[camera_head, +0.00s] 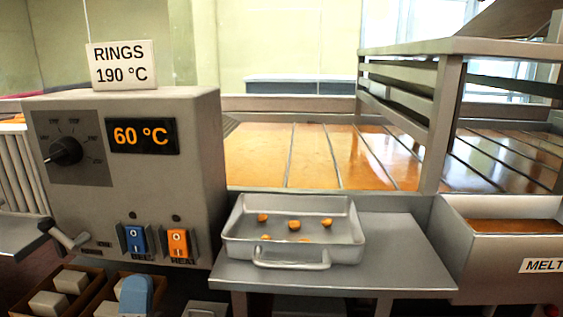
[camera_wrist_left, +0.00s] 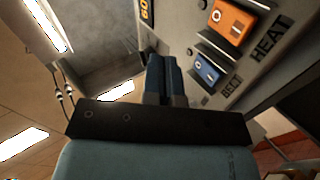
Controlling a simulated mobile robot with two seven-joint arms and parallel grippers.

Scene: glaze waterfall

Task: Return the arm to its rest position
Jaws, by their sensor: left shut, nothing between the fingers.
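My left gripper (camera_wrist_left: 164,62) is shut and empty in the left wrist view. Its two dark fingers are together in front of the control box, beside the blue BELT switch (camera_wrist_left: 207,68) and the orange HEAT switch (camera_wrist_left: 232,20), with a visible gap to both. In the head view a light blue part of my left arm (camera_head: 135,296) shows low at the left, below the control box (camera_head: 200,150); the fingers cannot be made out there. The right gripper is not in view.
The box bears a dial (camera_head: 66,151), a 60 °C display (camera_head: 142,136) and a RINGS 190 °C sign (camera_head: 122,65). A lever (camera_head: 66,238) sticks out lower left. A metal tray (camera_head: 240,250) with several brown pieces stands right. A MELT trough (camera_head: 500,247) is far right.

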